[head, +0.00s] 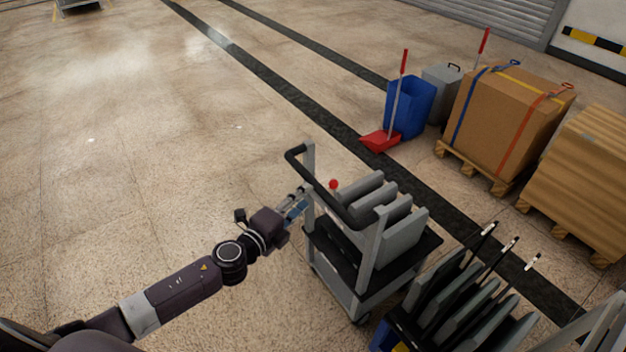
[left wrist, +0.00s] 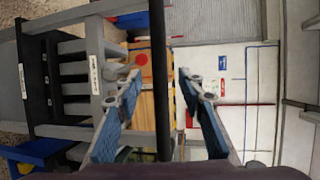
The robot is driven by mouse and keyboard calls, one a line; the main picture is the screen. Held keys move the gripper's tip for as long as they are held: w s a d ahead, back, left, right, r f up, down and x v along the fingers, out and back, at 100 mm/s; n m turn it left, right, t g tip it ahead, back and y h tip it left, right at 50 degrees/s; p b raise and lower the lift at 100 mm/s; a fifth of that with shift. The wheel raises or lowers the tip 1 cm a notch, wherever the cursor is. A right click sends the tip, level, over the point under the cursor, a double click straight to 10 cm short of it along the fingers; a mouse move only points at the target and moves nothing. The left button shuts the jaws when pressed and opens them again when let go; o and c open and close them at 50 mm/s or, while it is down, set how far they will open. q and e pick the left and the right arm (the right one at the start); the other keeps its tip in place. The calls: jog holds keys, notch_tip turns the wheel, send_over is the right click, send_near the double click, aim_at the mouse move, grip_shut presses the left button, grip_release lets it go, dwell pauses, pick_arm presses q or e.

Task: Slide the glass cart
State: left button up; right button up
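The cart (head: 372,287) has a grey frame, a black deck with upright grey blocks, and a black push handle (head: 325,190) on its near left side. My left gripper (head: 300,200) is at the handle end, beside a grey post. In the left wrist view the black handle bar (left wrist: 160,70) runs between the two blue-padded fingers of my left gripper (left wrist: 158,85). The fingers are spread with a gap on each side of the bar. How deep the bar sits between them is unclear. My right gripper is not in view.
A rack with dark upright panels (head: 465,295) stands close to the cart's right. Behind are a blue bin (head: 408,105), a red dustpan (head: 380,141), a grey bin (head: 440,92), a strapped carton (head: 510,115) and stacked boards (head: 585,170) on pallets. The floor to the left is clear.

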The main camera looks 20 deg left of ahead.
aim_at(315, 189)
pick_arm(q)
jog(key=x, duration=0.7)
jog(key=shift+w+d+f, duration=0.1)
grip_shut()
dwell(0.3)
